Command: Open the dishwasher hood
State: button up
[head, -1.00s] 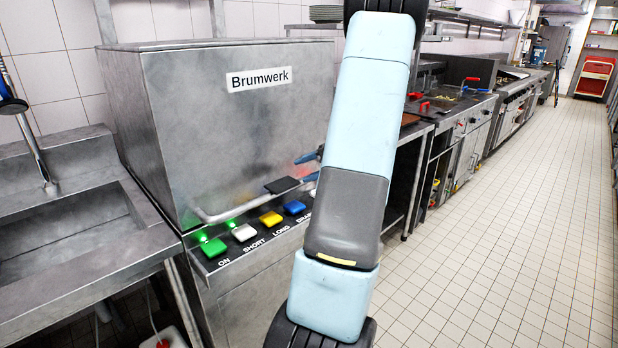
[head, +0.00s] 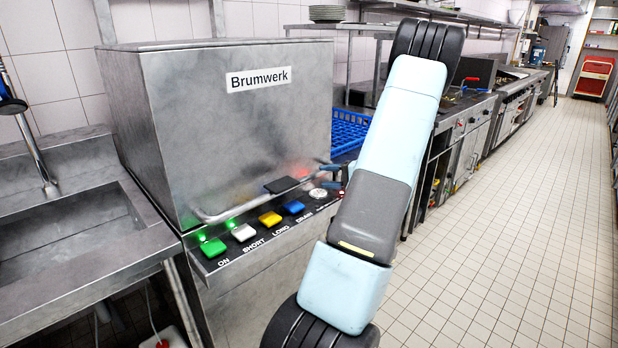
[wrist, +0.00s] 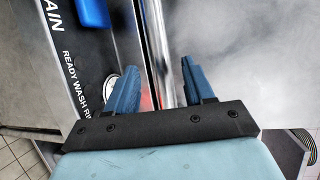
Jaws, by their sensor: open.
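The steel dishwasher hood (head: 230,130), labelled Brumwerk, is down over its base in the head view. Its bar handle (head: 245,207) runs along the hood's lower front edge, above the button panel (head: 225,257). My gripper (head: 327,176) is at the handle's right end, mostly hidden behind my arm. In the wrist view my gripper (wrist: 158,68) is open, with its blue fingers on either side of the shiny handle bar (wrist: 155,40). I cannot tell whether either finger touches the bar.
A steel sink (head: 65,235) adjoins the machine on the left. A blue rack (head: 348,130) shows behind my arm on the right. Fryers and ranges (head: 465,125) line the wall farther back. The tiled floor (head: 510,220) on the right is clear.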

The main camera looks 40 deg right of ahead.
jog(key=x, duration=0.7)
jog(key=shift+w, duration=0.15)
jog(key=shift+a+f, duration=0.1)
jog(key=shift+c, duration=0.3)
grip_shut()
